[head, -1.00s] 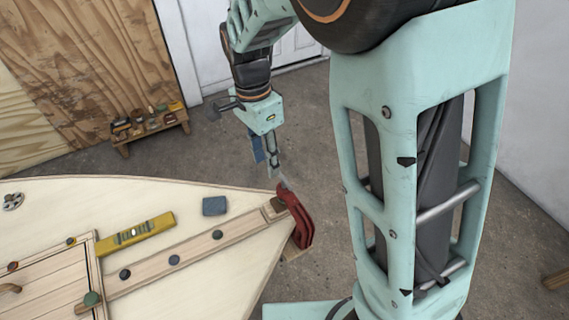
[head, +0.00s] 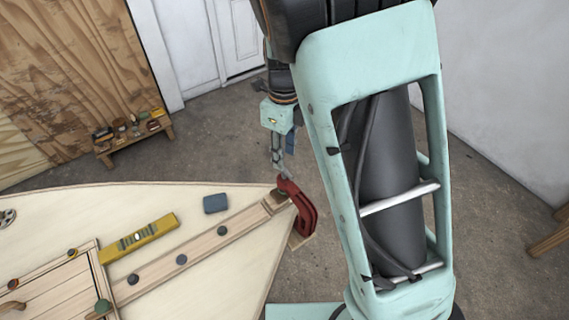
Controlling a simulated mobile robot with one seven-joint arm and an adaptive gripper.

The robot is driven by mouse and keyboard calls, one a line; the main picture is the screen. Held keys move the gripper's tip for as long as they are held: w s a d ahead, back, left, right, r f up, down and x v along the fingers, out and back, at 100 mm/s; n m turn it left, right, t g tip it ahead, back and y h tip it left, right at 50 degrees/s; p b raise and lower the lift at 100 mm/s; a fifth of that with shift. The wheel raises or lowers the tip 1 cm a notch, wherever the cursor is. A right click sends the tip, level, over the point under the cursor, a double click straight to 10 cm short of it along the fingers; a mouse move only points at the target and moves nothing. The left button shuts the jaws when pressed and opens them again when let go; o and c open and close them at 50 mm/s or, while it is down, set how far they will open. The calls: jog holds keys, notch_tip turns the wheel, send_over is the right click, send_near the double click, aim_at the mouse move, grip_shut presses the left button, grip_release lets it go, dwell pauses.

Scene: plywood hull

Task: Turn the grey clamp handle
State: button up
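A red clamp (head: 303,208) grips the pointed right end of the plywood hull (head: 230,255), over the end of a wooden strip. A small grey part shows at the top of the clamp, but I cannot make out its handle clearly. My gripper (head: 281,172) points down just above the top of the clamp. Its fingertips are close to the clamp's upper end; I cannot tell whether they touch it. The fingers are too small and partly overlapped to show whether they are open or shut.
A yellow level (head: 140,238) and a blue block (head: 216,203) lie on the hull. Dark round knobs (head: 181,260) line the wooden strip (head: 205,247). A low bench (head: 133,137) with small items stands at the back left. Concrete floor is free behind the hull.

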aim_at(285, 169)
jog(key=shift+f, duration=2.8)
